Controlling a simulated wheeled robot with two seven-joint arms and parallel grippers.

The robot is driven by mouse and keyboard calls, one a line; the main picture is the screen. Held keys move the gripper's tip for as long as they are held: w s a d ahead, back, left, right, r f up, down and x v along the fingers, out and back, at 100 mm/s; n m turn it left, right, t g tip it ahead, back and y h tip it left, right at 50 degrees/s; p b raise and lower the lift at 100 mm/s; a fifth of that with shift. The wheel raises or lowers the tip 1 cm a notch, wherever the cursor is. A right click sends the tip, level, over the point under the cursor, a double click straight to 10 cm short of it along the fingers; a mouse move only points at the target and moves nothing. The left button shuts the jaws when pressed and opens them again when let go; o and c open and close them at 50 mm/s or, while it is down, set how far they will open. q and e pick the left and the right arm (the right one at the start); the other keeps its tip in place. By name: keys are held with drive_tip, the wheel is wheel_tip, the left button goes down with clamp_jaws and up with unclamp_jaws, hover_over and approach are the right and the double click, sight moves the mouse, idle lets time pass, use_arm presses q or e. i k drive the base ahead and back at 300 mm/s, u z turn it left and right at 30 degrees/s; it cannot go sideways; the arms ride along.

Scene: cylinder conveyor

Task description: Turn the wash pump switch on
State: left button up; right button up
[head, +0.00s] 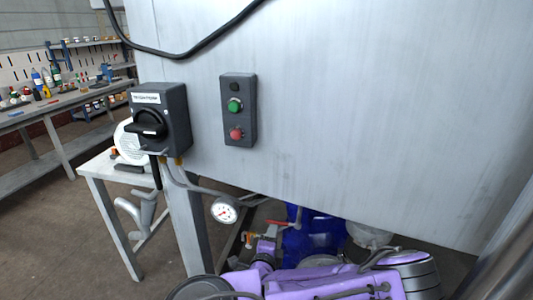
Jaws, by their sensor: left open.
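A dark grey switch box (161,118) with a white label is on the left end of the big pale metal panel. The label is too small to read surely. Its black rotary knob (148,125) has its grip lying roughly crosswise, slightly tilted. My left arm, purple and grey, lies along the bottom of the head view, well below and right of the switch box. My left gripper (382,252) is low under the panel, open and away from the knob; its fingertips are hard to make out. My right gripper is not in view.
A button box (238,110) with green and red buttons is right of the switch. A pressure gauge (224,210), a red-handled valve (282,223) and a blue container (315,235) are below the panel. A small table (103,168) and a workbench (40,120) stand left. A black cable (190,52) hangs above.

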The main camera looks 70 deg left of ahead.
sight(148, 124)
drive_tip(key=u, duration=3)
